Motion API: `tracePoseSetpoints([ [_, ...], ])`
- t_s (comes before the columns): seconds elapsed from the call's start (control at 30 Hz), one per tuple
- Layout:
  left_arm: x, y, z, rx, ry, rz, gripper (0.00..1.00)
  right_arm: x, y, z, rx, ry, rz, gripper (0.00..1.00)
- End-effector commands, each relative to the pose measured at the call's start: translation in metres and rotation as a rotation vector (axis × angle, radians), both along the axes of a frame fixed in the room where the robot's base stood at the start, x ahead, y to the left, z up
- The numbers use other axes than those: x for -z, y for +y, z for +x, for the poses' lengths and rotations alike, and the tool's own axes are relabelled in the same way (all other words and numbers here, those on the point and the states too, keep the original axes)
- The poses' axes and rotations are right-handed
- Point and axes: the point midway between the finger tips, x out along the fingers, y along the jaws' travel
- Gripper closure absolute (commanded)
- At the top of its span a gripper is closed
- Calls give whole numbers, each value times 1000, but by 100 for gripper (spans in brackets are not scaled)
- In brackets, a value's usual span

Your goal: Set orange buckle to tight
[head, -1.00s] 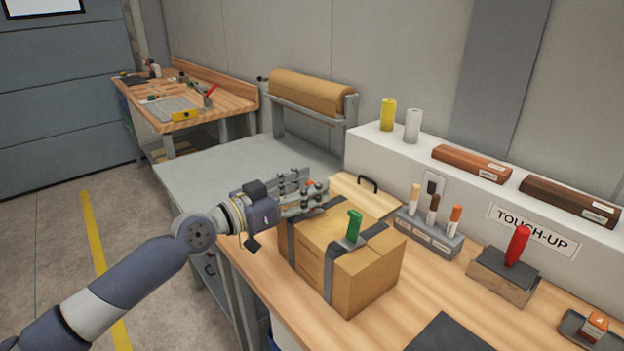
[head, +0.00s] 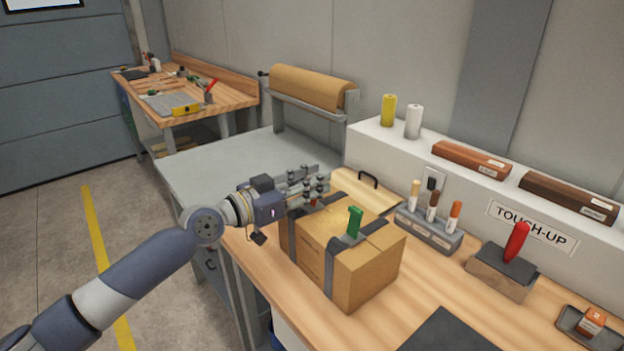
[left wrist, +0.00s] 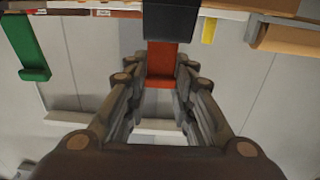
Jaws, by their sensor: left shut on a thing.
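The cardboard box (head: 358,272) stands on the wooden bench with two dark straps round it. The orange buckle (head: 313,201) is on the far-left strap, mostly hidden by my left gripper (head: 318,186) in the head view. In the left wrist view the orange-red buckle (left wrist: 161,62) extends from a dark block between my left fingers (left wrist: 160,80), which are shut on it. The green buckle (head: 354,222) stands up on the nearer strap; it also shows at the left of the left wrist view (left wrist: 28,52). My right gripper is out of view.
A pen holder (head: 430,231) and a red-handled block (head: 503,270) stand right of the box. Behind is a white ledge (head: 460,187) with cans and brown bars. A paper roll (head: 312,86) is at the back.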

Motion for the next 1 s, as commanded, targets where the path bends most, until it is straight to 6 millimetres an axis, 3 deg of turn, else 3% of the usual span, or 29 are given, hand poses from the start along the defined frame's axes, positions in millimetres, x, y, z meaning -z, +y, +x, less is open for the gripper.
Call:
tracePoseSetpoints([
  [0.6, -5, -14, 9, 0, 159, 232, 100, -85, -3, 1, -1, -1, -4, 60],
  [1.0, 4, -25, 17, 0, 287, 420, 100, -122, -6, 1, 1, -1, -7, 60],
])
